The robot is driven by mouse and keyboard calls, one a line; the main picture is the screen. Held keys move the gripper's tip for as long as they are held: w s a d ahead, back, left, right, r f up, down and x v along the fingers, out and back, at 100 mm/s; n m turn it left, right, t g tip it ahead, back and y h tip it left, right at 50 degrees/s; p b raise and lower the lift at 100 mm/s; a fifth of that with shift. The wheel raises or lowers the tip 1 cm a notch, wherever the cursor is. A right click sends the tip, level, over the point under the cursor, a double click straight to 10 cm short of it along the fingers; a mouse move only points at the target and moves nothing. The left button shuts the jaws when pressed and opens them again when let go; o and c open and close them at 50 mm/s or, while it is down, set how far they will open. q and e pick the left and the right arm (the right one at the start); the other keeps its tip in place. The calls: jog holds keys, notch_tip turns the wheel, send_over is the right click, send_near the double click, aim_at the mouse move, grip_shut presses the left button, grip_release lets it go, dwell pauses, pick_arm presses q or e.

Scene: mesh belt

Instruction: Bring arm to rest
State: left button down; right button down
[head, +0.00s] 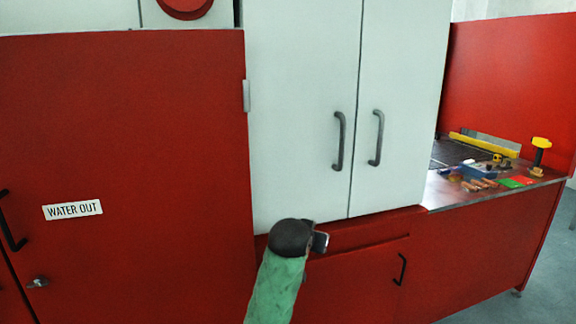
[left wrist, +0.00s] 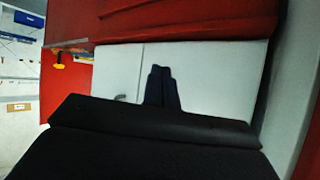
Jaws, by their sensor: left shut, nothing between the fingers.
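My left arm (head: 275,285), in a green sleeve with a dark rounded wrist, comes up from the bottom middle of the head view. My left gripper (head: 320,242) is at its end, in front of the red panel just under the white cabinet doors. In the left wrist view its two dark fingers (left wrist: 160,86) are together, with nothing between them. White door panels show behind the fingers. My right arm and gripper are not in view.
Tall white doors (head: 300,110) with grey handles stand ahead. A red panel labelled WATER OUT (head: 73,209) is at left. A counter (head: 447,195) at right holds small parts and a yellow-topped item (head: 541,144). Grey floor (head: 550,250) is clear at far right.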

pick_arm(q)
jog(key=s+a+f+n+g+y, duration=0.1)
jog(key=s+a+f+g, duration=0.2)
jog(key=s+a+f, duration=0.9)
jog(key=s+a+f+g, duration=0.2)
jog(key=s+a+f, duration=0.1)
jog(key=s+f, duration=0.5)
jog(key=s+a+f+n+g+y, duration=0.1)
jog(key=s+a+f, duration=0.3)
jog(key=s+f, duration=0.5)
jog(key=s+a+f+g+y, duration=0.1)
jog(key=s+a+f+g, duration=0.2)
jog(key=s+f, duration=0.6)
jog(key=s, duration=0.8)
jog(key=shift+s+a+n, duration=0.15)
jog(key=shift+s+n, duration=0.2)
jog(key=shift+n, duration=0.05)
jog(key=shift+f, duration=0.1)
